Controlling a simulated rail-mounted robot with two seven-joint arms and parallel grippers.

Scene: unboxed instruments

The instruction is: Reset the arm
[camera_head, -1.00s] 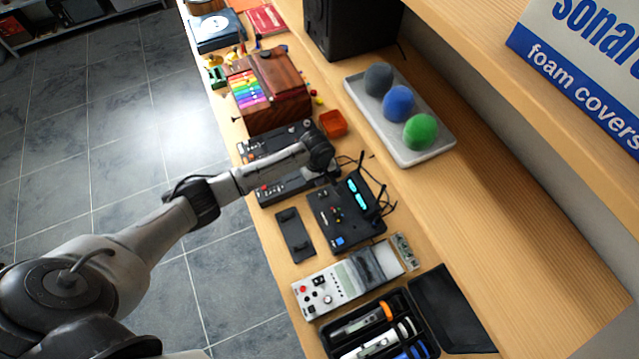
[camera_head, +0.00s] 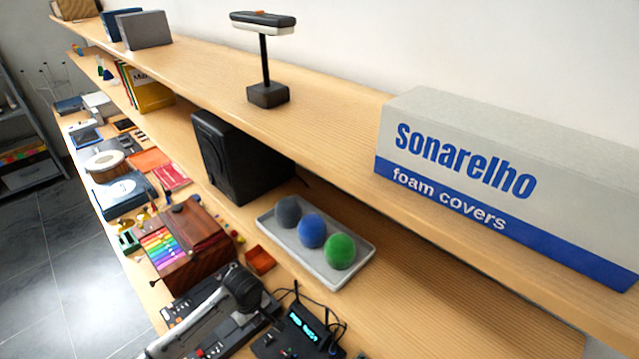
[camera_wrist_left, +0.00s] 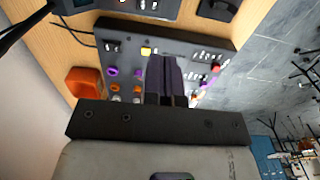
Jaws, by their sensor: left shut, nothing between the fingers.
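My left arm comes in from the bottom left in the head view, and its dark gripper end (camera_head: 243,290) hangs over the black control boxes on the lower shelf. The fingertips are hidden there. In the left wrist view the two dark fingers (camera_wrist_left: 166,78) are together and empty, in front of a black box with coloured knobs (camera_wrist_left: 125,62). I cannot tell whether they touch it. My right gripper is in neither view.
An orange tray (camera_head: 260,260) and a wooden box with rainbow keys (camera_head: 190,245) lie close by. A black device with a lit display (camera_head: 297,335) is to the right. A grey tray (camera_head: 350,272) holds foam balls.

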